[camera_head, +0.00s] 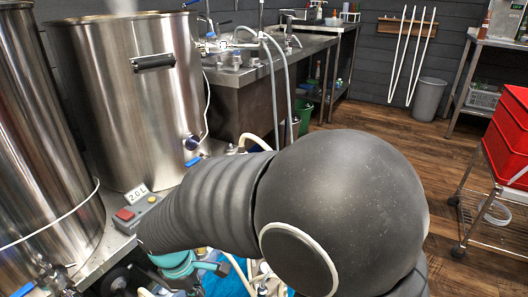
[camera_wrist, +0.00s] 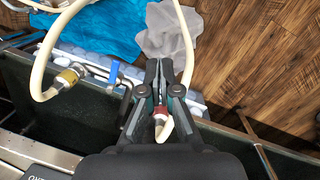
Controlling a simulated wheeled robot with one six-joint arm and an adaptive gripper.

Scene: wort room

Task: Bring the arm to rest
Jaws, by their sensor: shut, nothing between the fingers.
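My arm (camera_head: 330,205) fills the lower middle of the head view as dark ribbed and rounded links, bent beside the steel kettles. My gripper (camera_wrist: 159,65) shows in the wrist view with its two dark fingers together, shut and empty. It points down over a dark metal trough or frame (camera_wrist: 85,95). A cream hose with a red fitting (camera_wrist: 160,113) passes below the fingers; whether it touches them I cannot tell.
A tall steel kettle (camera_head: 125,90) and a control box with red button (camera_head: 125,214) stand close left of my arm. Another cream hose with a brass fitting (camera_wrist: 67,77) and blue sheeting (camera_wrist: 95,30) lie below. Red crates (camera_head: 508,140) stand right. Wooden floor (camera_head: 440,165) is clear between.

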